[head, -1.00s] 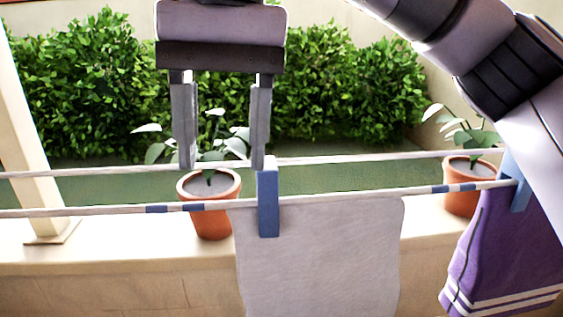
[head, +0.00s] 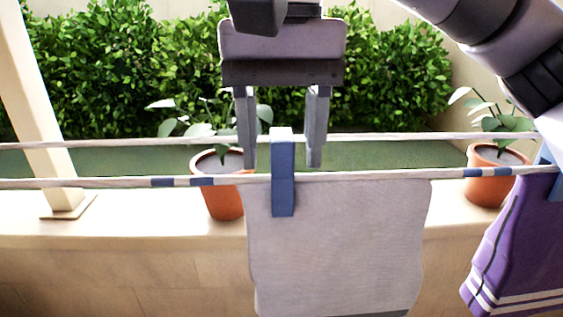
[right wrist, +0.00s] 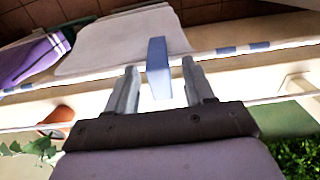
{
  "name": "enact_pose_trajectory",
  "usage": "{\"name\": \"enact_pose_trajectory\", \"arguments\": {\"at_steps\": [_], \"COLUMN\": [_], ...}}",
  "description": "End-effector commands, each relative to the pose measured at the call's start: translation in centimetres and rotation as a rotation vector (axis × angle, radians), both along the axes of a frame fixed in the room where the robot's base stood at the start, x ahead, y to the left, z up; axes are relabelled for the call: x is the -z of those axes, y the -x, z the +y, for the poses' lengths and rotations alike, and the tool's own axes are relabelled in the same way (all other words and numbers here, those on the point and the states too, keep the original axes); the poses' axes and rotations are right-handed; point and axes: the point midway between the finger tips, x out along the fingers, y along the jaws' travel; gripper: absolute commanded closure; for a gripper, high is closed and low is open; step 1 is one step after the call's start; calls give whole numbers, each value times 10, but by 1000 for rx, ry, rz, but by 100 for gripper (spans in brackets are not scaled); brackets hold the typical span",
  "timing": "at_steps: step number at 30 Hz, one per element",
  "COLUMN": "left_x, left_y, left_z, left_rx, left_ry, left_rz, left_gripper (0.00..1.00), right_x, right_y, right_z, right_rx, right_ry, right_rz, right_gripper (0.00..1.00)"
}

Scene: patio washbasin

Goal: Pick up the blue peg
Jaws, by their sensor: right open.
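The blue peg (head: 283,180) is clipped upright on the front line over the left part of a white cloth (head: 340,240). In the right wrist view the peg (right wrist: 158,68) stands in front of the gap between my fingers. My right gripper (head: 282,165) is open and empty, pointing down, with its fingers on either side of the peg in the head view. In the right wrist view the fingertips (right wrist: 161,72) also lie left and right of the peg, with space on both sides. My left gripper is not in view.
A purple striped cloth (head: 520,245) hangs at the right, with another blue peg (head: 546,175) partly cut off. A second line (head: 400,137) runs behind the front one. Potted plants (head: 225,200) (head: 490,185) stand on the ledge before a hedge (head: 110,80).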

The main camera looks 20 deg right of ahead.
Motion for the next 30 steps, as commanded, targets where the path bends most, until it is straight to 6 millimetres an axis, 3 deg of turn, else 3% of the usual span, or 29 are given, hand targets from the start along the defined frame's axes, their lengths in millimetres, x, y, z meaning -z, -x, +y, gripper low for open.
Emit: {"name": "enact_pose_trajectory", "arguments": {"at_steps": [4,9,20,24,30], "left_x": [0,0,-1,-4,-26], "left_y": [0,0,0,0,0], "left_z": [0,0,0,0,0], "left_rx": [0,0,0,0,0], "left_ry": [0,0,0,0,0], "left_rz": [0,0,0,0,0], "left_gripper": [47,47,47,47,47], "right_x": [0,0,-7,-29,-78], "right_y": [0,0,0,0,0], "right_z": [0,0,1,1,1], "right_rx": [0,0,-1,-1,2], "right_ry": [0,0,-1,-4,-1], "right_rz": [1,1,0,-1,-4], "right_gripper": [50,100,100,100,100]}}
